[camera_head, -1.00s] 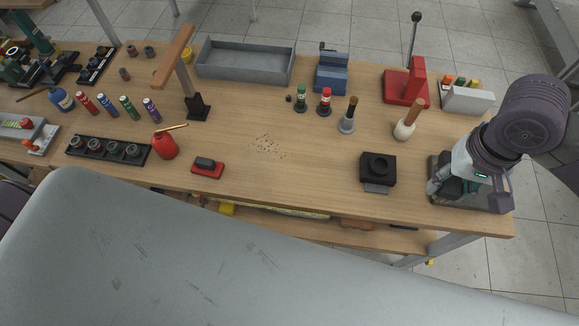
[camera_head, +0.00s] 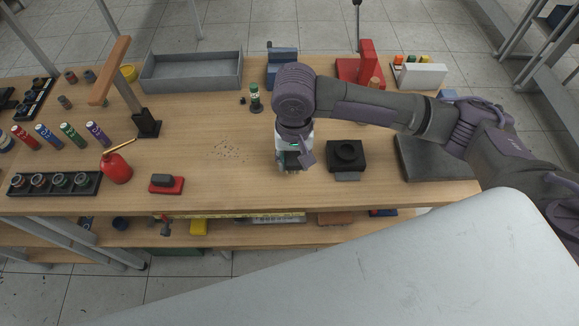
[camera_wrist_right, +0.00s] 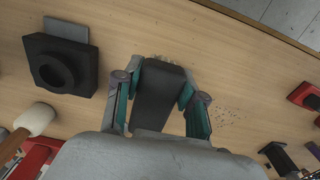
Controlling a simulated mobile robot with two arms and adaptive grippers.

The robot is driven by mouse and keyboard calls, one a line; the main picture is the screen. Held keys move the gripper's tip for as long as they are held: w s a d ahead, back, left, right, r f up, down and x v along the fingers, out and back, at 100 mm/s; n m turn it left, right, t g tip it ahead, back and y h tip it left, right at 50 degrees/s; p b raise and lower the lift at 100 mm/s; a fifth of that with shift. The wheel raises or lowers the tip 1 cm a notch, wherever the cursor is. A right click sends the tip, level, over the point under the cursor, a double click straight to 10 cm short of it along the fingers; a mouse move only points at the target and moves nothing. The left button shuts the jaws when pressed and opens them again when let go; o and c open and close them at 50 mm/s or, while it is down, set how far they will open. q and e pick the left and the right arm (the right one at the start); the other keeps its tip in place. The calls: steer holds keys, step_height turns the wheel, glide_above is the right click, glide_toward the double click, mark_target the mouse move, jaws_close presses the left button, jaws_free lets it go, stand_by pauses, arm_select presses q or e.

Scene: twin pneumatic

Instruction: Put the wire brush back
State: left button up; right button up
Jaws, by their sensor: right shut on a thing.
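My right gripper (camera_head: 292,160) is over the front middle of the workbench, left of the black block with a round opening (camera_head: 346,155). In the right wrist view, my right gripper (camera_wrist_right: 158,100) is shut on a dark block-shaped piece, apparently the wire brush (camera_wrist_right: 158,92), with a fringe of bristles at its far end. In the head view the brush is mostly hidden by the gripper and wrist. I cannot tell whether it touches the bench. My left gripper is in neither view.
A bare dark plate (camera_head: 431,158) lies at the bench's right end. Dark specks (camera_head: 228,150) are scattered left of my gripper. A red-based block (camera_head: 166,184) and a red oil can (camera_head: 116,167) stand farther left. A grey tray (camera_head: 191,70) is at the back. A white-headed mallet (camera_wrist_right: 35,119) shows in the wrist view.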

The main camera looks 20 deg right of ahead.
mark_target(290, 177)
steer(key=shift+w+a+f, duration=0.3)
steer(key=shift+w+f, duration=0.1)
steer(key=shift+f, duration=1.95)
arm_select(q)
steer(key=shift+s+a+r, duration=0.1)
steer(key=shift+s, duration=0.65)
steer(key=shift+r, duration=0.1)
arm_select(e)
steer(key=shift+f, duration=0.1)
steer(key=o, duration=1)
steer(key=shift+o, duration=0.2)
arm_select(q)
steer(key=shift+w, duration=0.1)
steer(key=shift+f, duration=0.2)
arm_select(e)
step_height(290, 177, up, 12)
steer(key=shift+r, duration=0.15)
